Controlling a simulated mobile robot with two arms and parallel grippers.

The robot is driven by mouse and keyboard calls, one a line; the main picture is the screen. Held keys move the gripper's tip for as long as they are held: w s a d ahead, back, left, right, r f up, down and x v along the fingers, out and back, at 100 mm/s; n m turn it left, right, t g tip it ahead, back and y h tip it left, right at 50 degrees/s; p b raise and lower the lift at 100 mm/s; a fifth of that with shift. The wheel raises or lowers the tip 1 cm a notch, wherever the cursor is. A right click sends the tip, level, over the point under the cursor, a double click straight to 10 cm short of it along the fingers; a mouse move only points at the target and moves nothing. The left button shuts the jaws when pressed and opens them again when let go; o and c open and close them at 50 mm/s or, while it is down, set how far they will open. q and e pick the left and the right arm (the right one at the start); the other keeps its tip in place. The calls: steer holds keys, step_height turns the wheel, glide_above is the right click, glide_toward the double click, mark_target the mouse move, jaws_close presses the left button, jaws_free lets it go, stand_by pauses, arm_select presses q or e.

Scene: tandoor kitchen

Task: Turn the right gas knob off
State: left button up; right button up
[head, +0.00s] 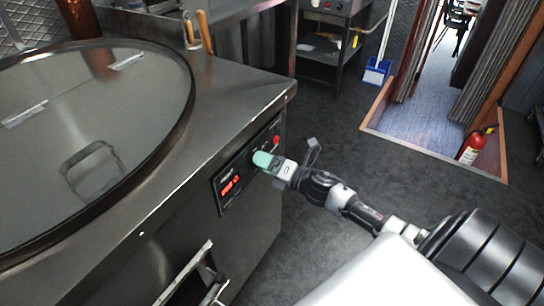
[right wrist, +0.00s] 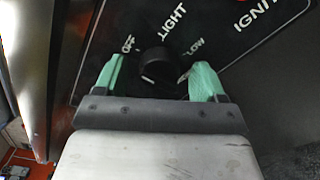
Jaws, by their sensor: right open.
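The right gas knob (right wrist: 158,66) is a round black knob on a dark panel, seen in the right wrist view. Labels OFF, LIGHT and LOW are printed around it. My right gripper (right wrist: 160,80) is open, with one green fingertip on each side of the knob; I cannot tell whether they touch it. In the head view my right gripper (head: 264,160) is at the control panel (head: 228,188) on the front of the steel counter, and it hides the knob there. My left gripper is not in view.
The steel counter (head: 225,100) with a large round lid (head: 85,125) fills the left side.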

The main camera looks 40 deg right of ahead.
steer(key=v, duration=1)
steer(key=shift+s, duration=0.35)
steer(key=shift+d, duration=0.1)
